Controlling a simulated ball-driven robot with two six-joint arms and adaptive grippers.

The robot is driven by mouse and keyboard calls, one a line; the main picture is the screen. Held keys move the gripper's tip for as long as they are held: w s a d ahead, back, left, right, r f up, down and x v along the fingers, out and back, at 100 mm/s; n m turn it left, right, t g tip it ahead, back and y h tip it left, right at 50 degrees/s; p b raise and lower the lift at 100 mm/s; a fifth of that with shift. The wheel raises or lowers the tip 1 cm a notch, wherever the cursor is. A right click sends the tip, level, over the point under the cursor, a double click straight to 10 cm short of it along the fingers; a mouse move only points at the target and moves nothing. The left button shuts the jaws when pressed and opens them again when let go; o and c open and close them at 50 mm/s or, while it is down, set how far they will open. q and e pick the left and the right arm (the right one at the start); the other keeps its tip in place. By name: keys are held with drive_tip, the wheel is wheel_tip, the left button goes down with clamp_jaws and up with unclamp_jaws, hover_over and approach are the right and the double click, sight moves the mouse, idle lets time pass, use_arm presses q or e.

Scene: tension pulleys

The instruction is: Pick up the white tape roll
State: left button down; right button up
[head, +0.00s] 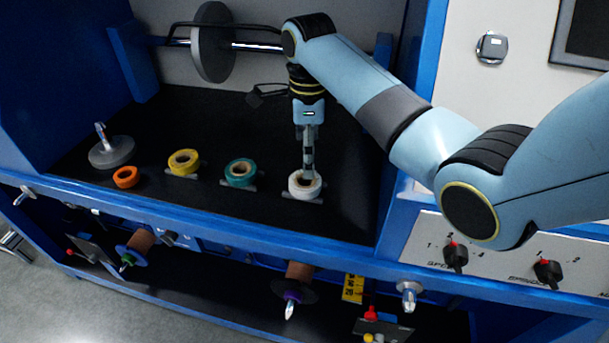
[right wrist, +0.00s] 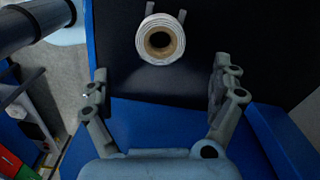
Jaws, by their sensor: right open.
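The white tape roll (head: 297,189) lies flat on a small holder on the black shelf, the rightmost in a row of rolls. In the right wrist view the white roll (right wrist: 143,48) shows its brown core and sits at the top centre, beyond the fingertips. My right gripper (head: 309,160) points down over the roll in the head view and partly hides it. In the right wrist view the right gripper (right wrist: 160,75) is open, its fingers wide apart with nothing between them. My left gripper is not in view.
A teal roll (head: 240,173), a yellow roll (head: 184,162) and an orange roll (head: 125,177) lie to the left. A grey disc with a pin (head: 111,153) is at the far left. A large grey wheel (head: 211,42) stands on a bar behind. A blue edge (head: 215,224) runs along the shelf front.

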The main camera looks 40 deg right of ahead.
drive_tip(key=shift+s+a+f, duration=0.1)
drive_tip(key=shift+f, duration=0.5)
drive_tip(key=shift+s+a+f, duration=0.1)
drive_tip(key=shift+f, duration=0.45)
drive_tip(key=shift+w+d+f, duration=0.1)
drive_tip(key=shift+f, duration=0.25)
wheel_tip(320, 180, down, 5)
drive_tip(key=shift+w+d+r, duration=0.1)
drive_tip(key=shift+r, duration=0.1)
drive_tip(key=shift+f, duration=0.3)
drive_tip(key=c, duration=0.6)
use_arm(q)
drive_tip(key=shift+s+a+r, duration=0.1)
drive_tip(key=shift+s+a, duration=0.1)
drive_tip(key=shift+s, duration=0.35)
use_arm(e)
drive_tip(key=c, duration=0.7)
drive_tip(key=shift+r, duration=0.1)
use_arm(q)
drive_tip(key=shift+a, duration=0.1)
use_arm(e)
wheel_tip(320, 180, up, 10)
drive_tip(key=shift+f, duration=0.1)
